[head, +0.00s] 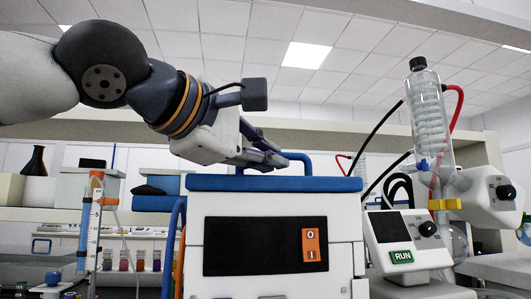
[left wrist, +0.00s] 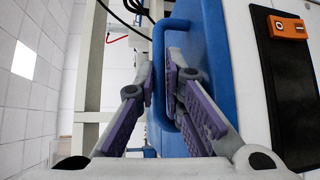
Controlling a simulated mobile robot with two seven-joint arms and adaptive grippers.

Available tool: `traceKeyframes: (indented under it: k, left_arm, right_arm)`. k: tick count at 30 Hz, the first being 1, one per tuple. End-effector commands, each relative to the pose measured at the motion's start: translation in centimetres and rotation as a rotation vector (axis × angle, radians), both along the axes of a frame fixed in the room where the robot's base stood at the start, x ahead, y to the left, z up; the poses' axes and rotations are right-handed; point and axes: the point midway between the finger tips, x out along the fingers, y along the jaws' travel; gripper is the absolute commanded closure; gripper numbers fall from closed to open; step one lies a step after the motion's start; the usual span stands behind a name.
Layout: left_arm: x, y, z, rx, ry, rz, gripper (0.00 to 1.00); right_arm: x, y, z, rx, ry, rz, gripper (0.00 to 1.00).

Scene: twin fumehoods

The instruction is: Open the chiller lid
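The chiller (head: 210,215) is a white box in the middle of the head view. Its blue lid (head: 215,183) lies flat on top, closed. A blue loop handle (head: 304,160) stands up from the lid; in the left wrist view the handle (left wrist: 158,62) runs between my fingers. My left gripper (head: 262,155) is at the handle, just above the lid. In the left wrist view its purple-padded fingers (left wrist: 160,85) are close together, one on each side of the handle bar, and look shut on it. My right gripper is out of view.
An orange switch (head: 315,249) is on the chiller's black panel. A rotary evaporator (head: 405,240) with a clear glass condenser (head: 427,115) and hoses stands close at right. There is free room above the lid.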

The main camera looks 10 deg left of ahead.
Motion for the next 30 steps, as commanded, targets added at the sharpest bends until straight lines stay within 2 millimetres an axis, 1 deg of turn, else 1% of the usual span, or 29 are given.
traceKeyframes:
  k: [8, 13, 22, 30]
  left_arm:
    - [0.0, 0.0, 0.1, -0.001, 0.004, 0.000, 1.00]
    - [0.2, 0.1, 0.9, -0.018, 0.048, 0.001, 1.00]
    - [1.4, 0.3, 4.1, -0.082, 0.241, -0.002, 1.00]
    - [2.9, 0.9, 6.7, -0.080, 0.237, -0.001, 1.00]
  right_arm:
    - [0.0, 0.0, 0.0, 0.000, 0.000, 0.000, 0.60]
    - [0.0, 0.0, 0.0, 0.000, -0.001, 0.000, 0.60]
    - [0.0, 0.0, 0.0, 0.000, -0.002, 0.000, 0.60]
    - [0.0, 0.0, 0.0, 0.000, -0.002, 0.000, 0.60]
